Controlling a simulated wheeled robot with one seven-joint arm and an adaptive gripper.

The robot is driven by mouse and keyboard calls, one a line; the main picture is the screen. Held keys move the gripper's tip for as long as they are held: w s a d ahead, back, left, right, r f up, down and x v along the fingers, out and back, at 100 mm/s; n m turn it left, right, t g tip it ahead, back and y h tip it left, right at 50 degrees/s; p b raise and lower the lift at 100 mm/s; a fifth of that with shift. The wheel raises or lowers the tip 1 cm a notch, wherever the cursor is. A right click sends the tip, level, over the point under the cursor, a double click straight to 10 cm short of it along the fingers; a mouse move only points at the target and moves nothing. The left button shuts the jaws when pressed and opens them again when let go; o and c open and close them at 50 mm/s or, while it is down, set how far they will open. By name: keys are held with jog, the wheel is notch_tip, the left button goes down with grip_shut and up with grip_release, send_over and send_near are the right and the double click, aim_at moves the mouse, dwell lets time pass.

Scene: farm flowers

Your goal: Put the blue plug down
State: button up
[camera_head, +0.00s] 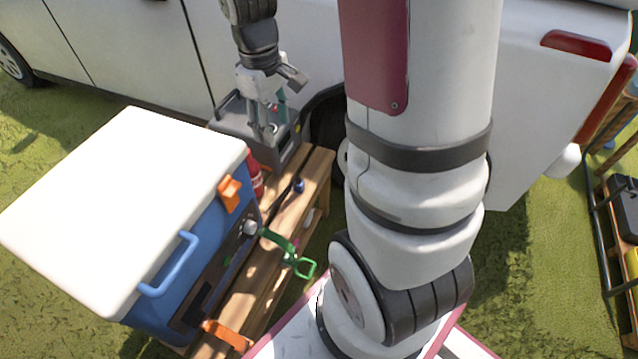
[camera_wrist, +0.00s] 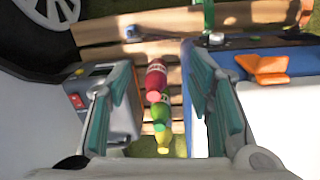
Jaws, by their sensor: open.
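A small blue plug (camera_head: 299,185) lies on the wooden bench (camera_head: 317,172), apart from my gripper. It also shows in the wrist view as a small blue piece (camera_wrist: 131,32) on the planks, near the top. My gripper (camera_head: 266,132) hangs over the grey box (camera_head: 232,122) in the head view, left of and beyond the plug. In the wrist view its two teal-padded fingers (camera_wrist: 160,110) are spread apart, with nothing held between them. My fingers partly hide the grey box.
A blue cooler with a white lid (camera_head: 120,205) stands on the bench. A red bottle (camera_wrist: 157,80) and green and yellow items (camera_wrist: 161,115) show below my fingers. A green-handled item (camera_head: 290,252) sticks out at the bench's front. A white vehicle (camera_head: 130,45) stands behind.

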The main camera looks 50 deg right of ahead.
jog(key=s+a+r+m, duration=0.1)
jog(key=s+a+r, duration=0.7)
jog(key=s+r, duration=0.2)
jog(key=s+a+r, duration=0.1)
jog(key=s+a, duration=0.1)
jog(key=s, duration=0.5)
jog(key=s+a+r+m, duration=0.1)
jog(key=s+a+r, duration=0.1)
jog(key=s, duration=0.6)
jog(key=shift+a+m+y, duration=0.3)
jog(key=shift+a, duration=0.35)
notch_tip(320, 180, up, 28)
jog(key=t+p, duration=0.4)
jog(key=p, duration=2.2)
jog(key=shift+d+f, duration=0.2)
jog(key=shift+d, duration=0.1)
jog(key=shift+w, duration=0.1)
